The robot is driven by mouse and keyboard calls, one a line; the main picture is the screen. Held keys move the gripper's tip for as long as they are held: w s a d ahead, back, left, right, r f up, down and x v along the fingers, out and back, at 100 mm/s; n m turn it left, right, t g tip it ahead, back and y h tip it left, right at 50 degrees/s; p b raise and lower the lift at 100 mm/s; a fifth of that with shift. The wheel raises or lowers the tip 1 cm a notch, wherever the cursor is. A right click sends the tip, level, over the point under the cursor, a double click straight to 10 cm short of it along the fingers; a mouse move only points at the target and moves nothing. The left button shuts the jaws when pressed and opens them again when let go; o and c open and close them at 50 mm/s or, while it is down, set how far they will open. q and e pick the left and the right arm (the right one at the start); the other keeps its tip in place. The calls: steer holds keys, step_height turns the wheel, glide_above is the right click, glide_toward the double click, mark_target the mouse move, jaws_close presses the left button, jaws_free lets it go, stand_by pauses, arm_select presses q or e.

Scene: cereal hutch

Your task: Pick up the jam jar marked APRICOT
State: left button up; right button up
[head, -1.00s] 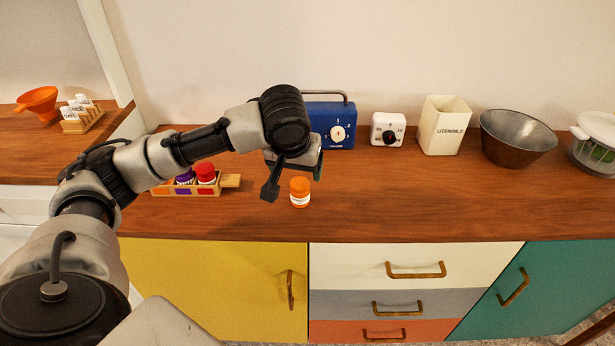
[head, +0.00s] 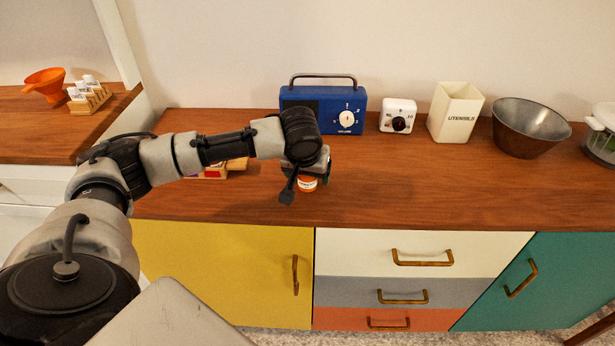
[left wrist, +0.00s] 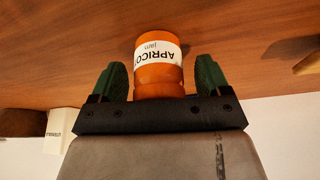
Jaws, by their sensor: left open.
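The orange jam jar (left wrist: 158,72) stands upright on the wooden counter. Its white label reads APRICOT and shows upside down in the left wrist view. In the head view the jar (head: 307,184) is partly hidden by my left gripper (head: 306,186). My left gripper also shows in the left wrist view (left wrist: 167,80). It is open, with one green-padded finger on each side of the jar and a gap between jar and fingers. My right gripper is not in view.
A wooden rack (head: 236,165) with other jars is mostly hidden behind my left arm. A blue radio (head: 313,104), a white timer (head: 397,115), a utensils holder (head: 454,113) and a metal bowl (head: 528,130) stand along the back. The counter right of the jar is clear.

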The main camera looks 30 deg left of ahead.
arm_select(q)
steer(key=c, duration=1.1)
steer(key=shift+o, duration=0.2)
steer(key=shift+r, duration=0.15)
